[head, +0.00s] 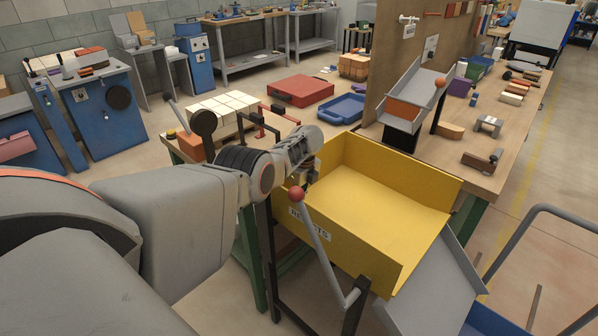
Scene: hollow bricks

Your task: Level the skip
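The yellow skip (375,205) is in the middle of the head view, with a partly covered label on its near wall. It is empty, and its floor appears to slope down toward the grey chute (435,275) at its lower right. A grey lever (322,243) with a red ball knob (296,193) stands at the skip's near side and runs down to a dark post. My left gripper (307,178) is just above and behind the knob, by the skip's left corner. Its fingers are small and partly hidden, so its opening and any contact are unclear. My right gripper is out of view.
A workbench (540,100) with a small grey chute (412,88) and loose parts stands at the right. Pale bricks (222,108) sit on a table behind my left arm. A grey tubular rail (540,215) is at the lower right. Floor is open at far right.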

